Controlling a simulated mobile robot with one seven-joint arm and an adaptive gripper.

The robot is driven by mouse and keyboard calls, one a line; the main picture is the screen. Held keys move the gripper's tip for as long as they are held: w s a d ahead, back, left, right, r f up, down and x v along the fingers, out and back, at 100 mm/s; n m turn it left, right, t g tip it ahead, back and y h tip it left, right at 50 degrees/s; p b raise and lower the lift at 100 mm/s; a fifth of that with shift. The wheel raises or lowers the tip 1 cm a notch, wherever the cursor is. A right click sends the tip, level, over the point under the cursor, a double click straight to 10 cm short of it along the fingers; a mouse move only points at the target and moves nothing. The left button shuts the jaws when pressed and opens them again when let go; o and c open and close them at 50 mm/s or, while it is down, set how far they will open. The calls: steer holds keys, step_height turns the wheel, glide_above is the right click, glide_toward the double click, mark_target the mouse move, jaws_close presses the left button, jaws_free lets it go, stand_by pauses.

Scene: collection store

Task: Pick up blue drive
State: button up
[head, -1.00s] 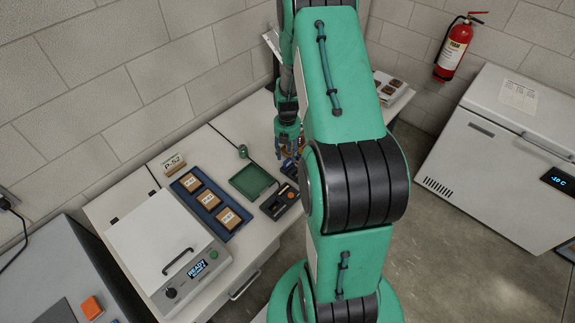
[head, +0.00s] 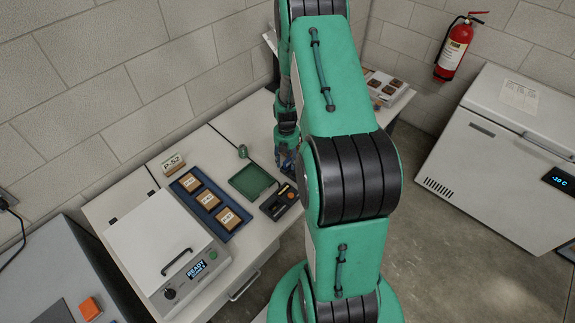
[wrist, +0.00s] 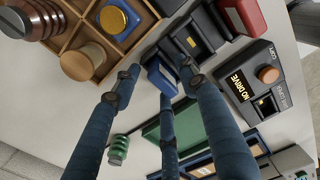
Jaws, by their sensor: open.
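The blue drive (wrist: 162,78) shows in the wrist view as a small dark blue block with a pale edge, near a black slotted holder (wrist: 192,42). My gripper (wrist: 162,82) is open, its blue fingers spread around the drive. Whether a finger touches it I cannot tell. In the head view my gripper (head: 286,158) is low over the table beside the green tray, partly behind my arm. The drive cannot be made out there.
A black reader (wrist: 255,85) reading "NO DRIVE" and a red block (wrist: 243,16) lie close by. A wooden compartment box (wrist: 118,42) holds round items. A green tray (head: 252,181), a blue tray (head: 216,222) and a white-lidded machine (head: 155,240) stand leftward.

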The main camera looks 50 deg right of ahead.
mark_target(287, 161)
jaws_close()
steer(key=shift+r, duration=0.15)
steer(key=shift+r, duration=0.45)
steer(key=r, duration=0.2)
steer(key=shift+s+a+r+p, duration=0.2)
steer(key=shift+s+r+p, duration=0.1)
steer(key=shift+p, duration=0.1)
steer(key=s+a, duration=0.3)
steer(key=s, duration=0.1)
steer(key=s+a, duration=0.3)
steer(key=s, duration=0.1)
steer(key=s+a+r+p, duration=0.1)
steer(key=s+a, duration=0.2)
steer(key=s, duration=0.1)
steer(key=shift+s+a+r, duration=0.1)
steer(key=shift+a, duration=0.05)
